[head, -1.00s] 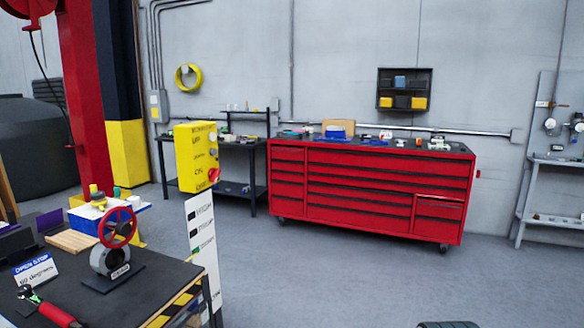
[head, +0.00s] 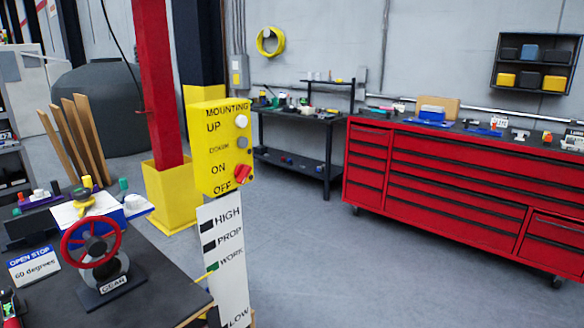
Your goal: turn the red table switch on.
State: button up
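The red switch (head: 243,174) is a small rotary knob on the right side of the yellow control box (head: 212,150), near the ON and OFF labels. I cannot tell which way it is set. The box is above a white panel (head: 226,290) marked HIGH, PROP, WORK and LOW, beside the dark worktable (head: 160,305). My gripper is not in view.
A red handwheel (head: 90,243) on a GEAR stand is on the worktable, left of the box. A red drawer cabinet (head: 450,185) and a dark shelf table (head: 300,135) stand along the back wall. The grey floor (head: 340,270) right of the box is open.

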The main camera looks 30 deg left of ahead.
aim_at(242, 170)
jog(key=u, duration=0.75)
jog(key=i, duration=1)
jog(key=u, duration=0.9)
